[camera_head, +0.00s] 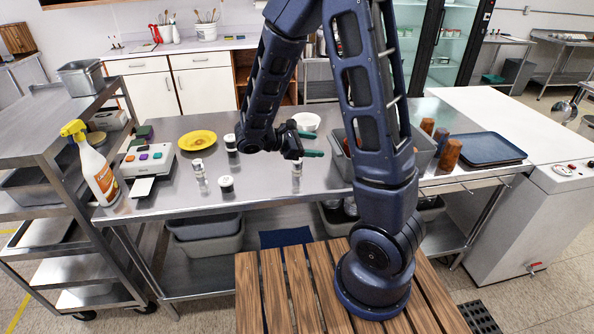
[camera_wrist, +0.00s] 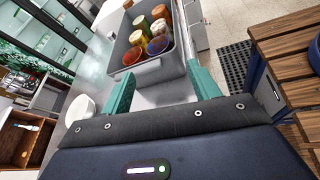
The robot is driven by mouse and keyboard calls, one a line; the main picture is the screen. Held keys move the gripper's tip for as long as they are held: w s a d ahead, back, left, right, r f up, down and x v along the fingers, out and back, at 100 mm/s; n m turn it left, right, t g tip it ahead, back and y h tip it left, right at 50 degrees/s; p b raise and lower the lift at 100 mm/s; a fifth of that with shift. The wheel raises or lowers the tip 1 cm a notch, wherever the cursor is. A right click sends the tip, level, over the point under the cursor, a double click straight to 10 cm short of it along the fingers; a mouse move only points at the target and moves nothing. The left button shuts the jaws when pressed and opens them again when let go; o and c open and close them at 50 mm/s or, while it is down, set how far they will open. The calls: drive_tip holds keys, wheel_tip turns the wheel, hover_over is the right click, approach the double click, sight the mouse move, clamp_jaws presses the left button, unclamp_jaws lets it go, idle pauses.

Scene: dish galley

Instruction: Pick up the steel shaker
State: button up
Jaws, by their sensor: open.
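Two small pale, silvery shakers stand on the steel table in the head view. One shaker (camera_head: 199,176) is at the left of the table, and another shaker (camera_head: 297,178) is near its front edge, just below my gripper in the picture. I cannot tell for certain which is the steel shaker. My gripper (camera_head: 314,143) is open and empty above the table, its green fingers pointing right. In the wrist view the open fingers (camera_wrist: 160,72) point towards a grey tub, and no shaker shows there.
A white bowl (camera_head: 306,121) stands behind my gripper. A grey tub (camera_wrist: 150,68) holds several cups. Brown tumblers (camera_head: 450,153) and a blue tray (camera_head: 487,149) are at right.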

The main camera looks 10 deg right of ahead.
drive_tip(key=w+a+f+n+t+h, duration=0.1)
drive_tip(key=w+a+f+n+t, duration=0.2)
drive_tip(key=a+f+n+t, duration=0.55)
approach(293, 169)
drive_tip(key=x, duration=0.3)
drive_tip(key=shift+g, duration=0.25)
drive_tip(key=shift+x, duration=3.85)
drive_tip(key=c, duration=1.1)
